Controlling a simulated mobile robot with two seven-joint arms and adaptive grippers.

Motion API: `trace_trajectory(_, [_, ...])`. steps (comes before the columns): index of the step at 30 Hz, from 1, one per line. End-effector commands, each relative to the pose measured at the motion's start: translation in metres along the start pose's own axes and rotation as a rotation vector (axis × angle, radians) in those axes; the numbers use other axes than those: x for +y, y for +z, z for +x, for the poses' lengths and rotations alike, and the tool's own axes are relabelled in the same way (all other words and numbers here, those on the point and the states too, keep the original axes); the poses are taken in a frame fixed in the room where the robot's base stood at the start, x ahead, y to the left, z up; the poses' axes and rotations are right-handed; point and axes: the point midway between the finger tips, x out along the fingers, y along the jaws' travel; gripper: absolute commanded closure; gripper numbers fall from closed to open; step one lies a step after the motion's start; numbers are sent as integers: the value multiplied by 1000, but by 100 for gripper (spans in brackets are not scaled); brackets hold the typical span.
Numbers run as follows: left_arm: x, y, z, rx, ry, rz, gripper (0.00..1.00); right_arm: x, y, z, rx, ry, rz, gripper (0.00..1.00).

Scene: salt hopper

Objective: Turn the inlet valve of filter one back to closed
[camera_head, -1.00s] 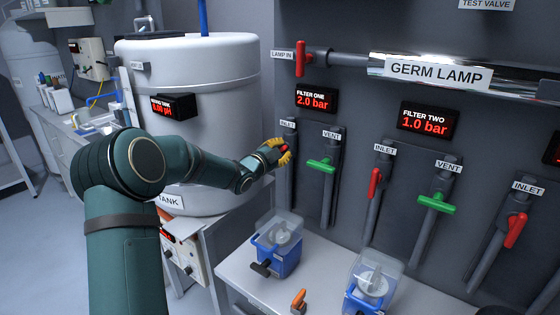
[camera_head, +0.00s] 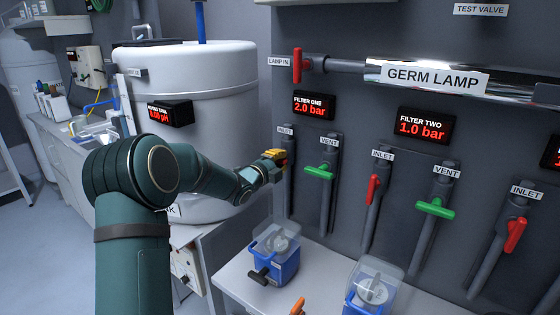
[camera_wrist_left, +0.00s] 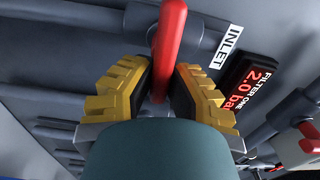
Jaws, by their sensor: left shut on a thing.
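The inlet valve of filter one has a red handle (camera_wrist_left: 168,38), seen in the left wrist view between my gripper's yellow fingers. My left gripper (camera_wrist_left: 162,78) is shut on this handle. In the head view the left gripper (camera_head: 275,158) is at the inlet pipe (camera_head: 287,185), just below the INLET label (camera_head: 285,131), and hides the handle. The filter one display (camera_head: 314,106) reads 2.0 bar. The green vent handle (camera_head: 319,171) of filter one lies crosswise on its pipe, to the right of the gripper.
A white tank (camera_head: 180,80) stands close behind my left arm. Filter two's red inlet handle (camera_head: 372,189) and green vent handle (camera_head: 435,209) are to the right. Two blue-based clear containers (camera_head: 273,262) (camera_head: 364,298) stand on the bench (camera_head: 232,278) below.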

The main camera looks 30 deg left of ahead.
Motion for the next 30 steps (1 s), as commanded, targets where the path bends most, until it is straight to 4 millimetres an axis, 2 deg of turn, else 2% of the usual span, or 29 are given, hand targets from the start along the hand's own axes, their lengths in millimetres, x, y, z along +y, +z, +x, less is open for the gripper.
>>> trace_trajectory(13, [-2, 0, 0, 0, -4, 9, 100, 0, 0, 0, 0, 0, 0, 53])
trace_trajectory(14, [-1, 0, 0, 0, -3, 9, 73, 0, 0, 0, 0, 0, 0, 53])
trace_trajectory(15, [-1, 0, 0, 0, -3, 8, 59, 0, 0, 0, 0, 0, 0, 53])
trace_trajectory(16, [-1, 0, 0, 0, -3, 8, 54, 0, 0, 0, 0, 0, 0, 53])
trace_trajectory(26, [0, 0, -2, -1, -1, 8, 54, 0, 0, 0, 0, 0, 0, 53])
trace_trajectory(30, [0, 1, -14, -2, 1, 8, 54, 0, 0, 0, 0, 0, 0, 53])
